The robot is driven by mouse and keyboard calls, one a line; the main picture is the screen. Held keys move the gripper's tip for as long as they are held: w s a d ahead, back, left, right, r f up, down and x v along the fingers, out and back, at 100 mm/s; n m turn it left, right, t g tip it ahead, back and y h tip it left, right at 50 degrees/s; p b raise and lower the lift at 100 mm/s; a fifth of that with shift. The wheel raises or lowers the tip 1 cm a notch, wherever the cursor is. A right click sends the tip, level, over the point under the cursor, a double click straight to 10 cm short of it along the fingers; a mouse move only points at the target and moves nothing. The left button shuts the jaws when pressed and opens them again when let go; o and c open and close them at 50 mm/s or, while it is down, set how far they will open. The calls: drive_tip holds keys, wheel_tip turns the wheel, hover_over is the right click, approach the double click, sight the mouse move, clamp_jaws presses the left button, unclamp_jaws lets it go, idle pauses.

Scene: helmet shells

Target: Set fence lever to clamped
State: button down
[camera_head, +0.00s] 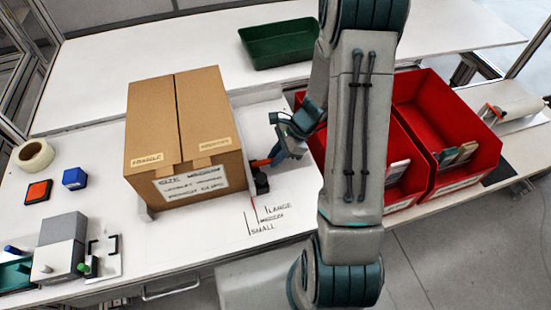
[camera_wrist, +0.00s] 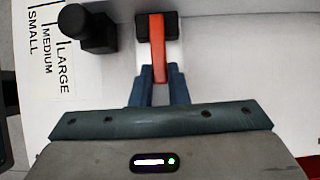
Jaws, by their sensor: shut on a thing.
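The fence lever (camera_wrist: 158,42) is an orange-red bar on a small black base (camera_wrist: 180,24). My gripper (camera_wrist: 158,85) is shut on the lever's near end in the wrist view, with one blue finger on each side. A black knob (camera_wrist: 88,28) stands beside the lever base in the wrist view. The size marks (camera_wrist: 50,55) reading small, medium and large show at the left there.
A taped cardboard box (camera_head: 180,125) stands left of my gripper against the fence. Red bins (camera_head: 455,120) with items are at the right, partly behind my arm. A green tray (camera_head: 280,45) is at the back. Tape, blocks and a small fixture lie at the left.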

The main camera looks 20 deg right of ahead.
idle(0.3)
drive_tip(key=c, duration=1.4)
unclamp_jaws()
drive_tip(key=v, duration=1.3)
drive_tip(key=shift+d+r, duration=0.25)
drive_tip(key=shift+r, duration=0.05)
drive_tip(key=s+a+r+n+t+h, duration=0.1)
drive_tip(key=s+a+r+n+h, duration=0.2)
drive_tip(key=s+n, duration=0.4)
drive_tip(key=s+a+r+n+t+h, duration=0.2)
drive_tip(key=s+a+r+n, duration=0.3)
drive_tip(key=n, duration=0.6)
wheel_tip(320, 180, up, 3)
drive_tip(key=shift+s+r+h, duration=0.15)
drive_tip(key=shift+s+h, duration=0.65)
drive_tip(key=shift+s, duration=0.45)
